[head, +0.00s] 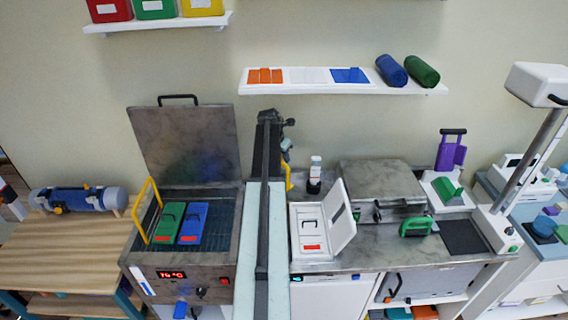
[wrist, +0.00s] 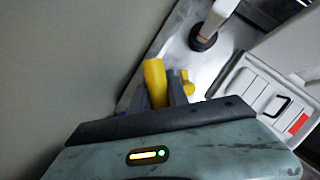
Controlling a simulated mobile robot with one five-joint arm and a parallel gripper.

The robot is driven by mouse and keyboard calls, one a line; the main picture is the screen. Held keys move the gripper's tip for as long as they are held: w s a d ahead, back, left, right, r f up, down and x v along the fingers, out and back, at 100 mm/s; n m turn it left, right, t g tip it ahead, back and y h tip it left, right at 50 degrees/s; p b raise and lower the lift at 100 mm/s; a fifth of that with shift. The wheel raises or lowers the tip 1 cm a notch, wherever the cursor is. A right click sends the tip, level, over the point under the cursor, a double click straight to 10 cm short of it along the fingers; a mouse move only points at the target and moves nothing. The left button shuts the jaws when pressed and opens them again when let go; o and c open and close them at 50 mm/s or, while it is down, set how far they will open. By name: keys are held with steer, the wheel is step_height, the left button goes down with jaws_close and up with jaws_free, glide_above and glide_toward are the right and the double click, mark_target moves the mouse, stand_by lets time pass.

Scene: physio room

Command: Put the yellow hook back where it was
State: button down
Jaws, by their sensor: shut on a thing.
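My gripper (wrist: 160,92) is shut on the yellow hook (wrist: 155,80), which stands up between the fingers in the wrist view. A smaller yellow part shows just right of the fingers. In the head view, my gripper (head: 286,158) is beyond my arm, between the steel water bath and the white case, with part of the yellow hook (head: 289,180) below it. The fingers partly hide the hook, so its full shape cannot be told.
The open water bath (head: 215,268) holds green (head: 167,222) and blue packs (head: 193,224); a yellow frame (head: 145,208) leans at its left. Right of my gripper are a black-based bottle (head: 315,172) and an open white case (head: 310,240). A wall shelf (head: 340,88) hangs above.

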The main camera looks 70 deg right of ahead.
steer(key=f+b, duration=0.2)
steer(key=f, duration=0.1)
steer(key=shift+w+d+f, duration=0.1)
steer(key=shift+d+f, duration=0.1)
steer(key=c, duration=1.3)
jaws_free()
steer(key=shift+r, duration=0.1)
steer(key=p+v, duration=0.7)
steer(key=shift+r, duration=0.2)
steer(key=shift+a+r, duration=0.1)
steer(key=shift+r, duration=0.2)
steer(key=shift+f, duration=0.15)
